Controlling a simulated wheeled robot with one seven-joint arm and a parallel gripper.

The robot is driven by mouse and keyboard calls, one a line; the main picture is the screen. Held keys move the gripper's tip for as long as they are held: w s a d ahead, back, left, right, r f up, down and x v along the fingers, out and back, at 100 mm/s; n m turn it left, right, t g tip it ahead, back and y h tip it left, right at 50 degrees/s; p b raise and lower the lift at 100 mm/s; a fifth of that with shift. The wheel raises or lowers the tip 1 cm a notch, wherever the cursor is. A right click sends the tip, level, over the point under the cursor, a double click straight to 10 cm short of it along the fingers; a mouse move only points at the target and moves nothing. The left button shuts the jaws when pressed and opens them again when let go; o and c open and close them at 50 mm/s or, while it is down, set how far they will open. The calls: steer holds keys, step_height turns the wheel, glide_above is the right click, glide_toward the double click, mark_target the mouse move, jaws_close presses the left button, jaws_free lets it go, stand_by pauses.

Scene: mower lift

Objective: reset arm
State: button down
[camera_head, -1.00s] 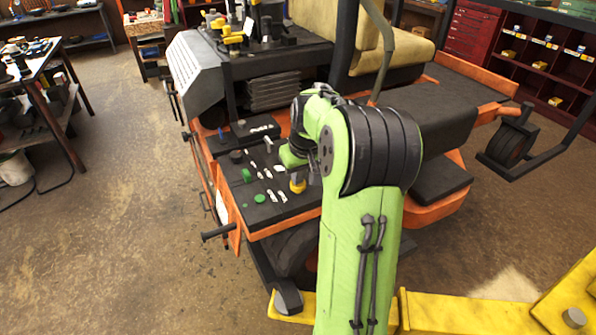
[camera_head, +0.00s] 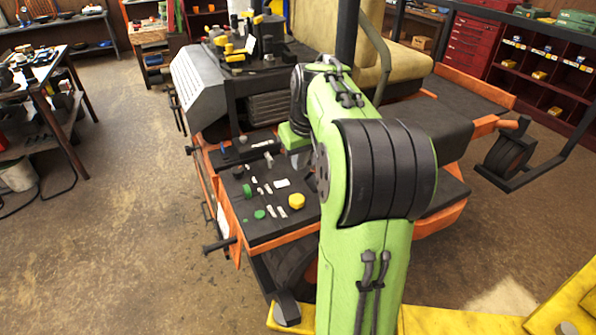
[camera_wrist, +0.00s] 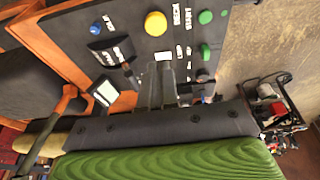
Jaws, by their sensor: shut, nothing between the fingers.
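My green and black arm (camera_head: 365,220) rises from the bottom of the head view and bends over the mower's control panel. In the wrist view my gripper (camera_wrist: 165,68) is shut and empty, its grey fingers side by side in front of the dark control panel (camera_wrist: 128,62). The panel also shows in the head view (camera_head: 240,208), with a yellow knob (camera_head: 297,201), green buttons (camera_head: 259,214) and white labels. In the wrist view the yellow knob (camera_wrist: 155,24) stands apart from the fingertips.
The orange and black mower with its beige seat (camera_head: 402,75) fills the middle. A yellow lift beam (camera_head: 450,320) lies at the lower right. A cluttered workbench (camera_head: 45,75) stands at the left, red cabinets (camera_head: 475,40) at the back right. The brown floor on the left is open.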

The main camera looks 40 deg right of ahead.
steer(key=shift+v, duration=0.8)
steer(key=shift+d, duration=0.15)
steer(key=shift+s, duration=0.1)
steer(key=s+a+r+n+t+b, duration=0.1)
steer(key=s+a, duration=0.2)
steer(key=a, duration=0.5)
steer(key=s+a+n, duration=0.1)
steer(key=s+a, duration=0.2)
steer(key=a, duration=0.5)
steer(key=s+a+f+n+t+y, duration=0.1)
steer(key=s+a+f, duration=0.4)
steer(key=s+a, duration=0.3)
steer(key=s+b, duration=0.1)
steer(key=s, duration=0.3)
steer(key=shift+f+t, duration=0.2)
steer(key=shift+t, duration=0.1)
